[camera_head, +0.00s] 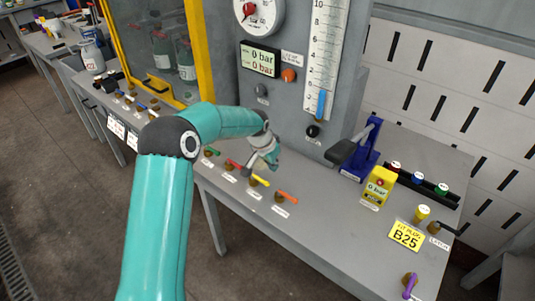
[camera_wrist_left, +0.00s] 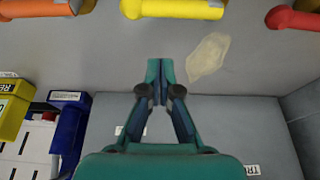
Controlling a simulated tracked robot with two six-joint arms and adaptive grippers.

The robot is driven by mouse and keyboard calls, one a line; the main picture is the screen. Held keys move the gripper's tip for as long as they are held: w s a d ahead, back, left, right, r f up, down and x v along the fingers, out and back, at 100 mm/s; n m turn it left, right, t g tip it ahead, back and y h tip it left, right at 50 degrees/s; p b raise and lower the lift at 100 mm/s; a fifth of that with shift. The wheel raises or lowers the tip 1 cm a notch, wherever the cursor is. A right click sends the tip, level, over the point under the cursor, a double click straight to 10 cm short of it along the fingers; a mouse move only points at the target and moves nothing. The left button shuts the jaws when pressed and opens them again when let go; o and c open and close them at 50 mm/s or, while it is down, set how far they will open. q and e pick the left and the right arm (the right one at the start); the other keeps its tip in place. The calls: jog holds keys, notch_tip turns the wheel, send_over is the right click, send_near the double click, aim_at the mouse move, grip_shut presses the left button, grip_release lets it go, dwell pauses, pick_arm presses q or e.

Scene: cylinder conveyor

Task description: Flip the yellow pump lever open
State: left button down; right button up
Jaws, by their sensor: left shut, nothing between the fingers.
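The yellow pump lever (camera_head: 260,181) sits in a row of coloured levers on the grey bench, between a red and an orange one. My left gripper (camera_head: 270,160) is just behind the lever row, above the bench. In the left wrist view my left gripper (camera_wrist_left: 160,70) is shut and empty, with its tips apart from the yellow lever. My right gripper is not in view.
A red lever (camera_head: 233,166) and an orange lever (camera_head: 288,196) flank the yellow one closely. A blue press with a black handle (camera_head: 345,151) and a yellow box (camera_head: 379,186) stand to the right. A grey gauge panel (camera_head: 285,92) rises behind.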

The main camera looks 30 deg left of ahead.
aim_at(259, 180)
pick_arm(q)
jog(key=s, duration=0.3)
jog(key=shift+s+a+f, duration=0.15)
jog(key=shift+s+f, duration=0.2)
jog(key=shift+s, duration=0.1)
jog(key=shift+a, duration=0.2)
jog(key=shift+d, duration=0.1)
jog(key=shift+s, duration=0.1)
jog(key=shift+s, duration=0.1)
jog(key=shift+d+m, duration=0.15)
jog(key=shift+m, duration=0.25)
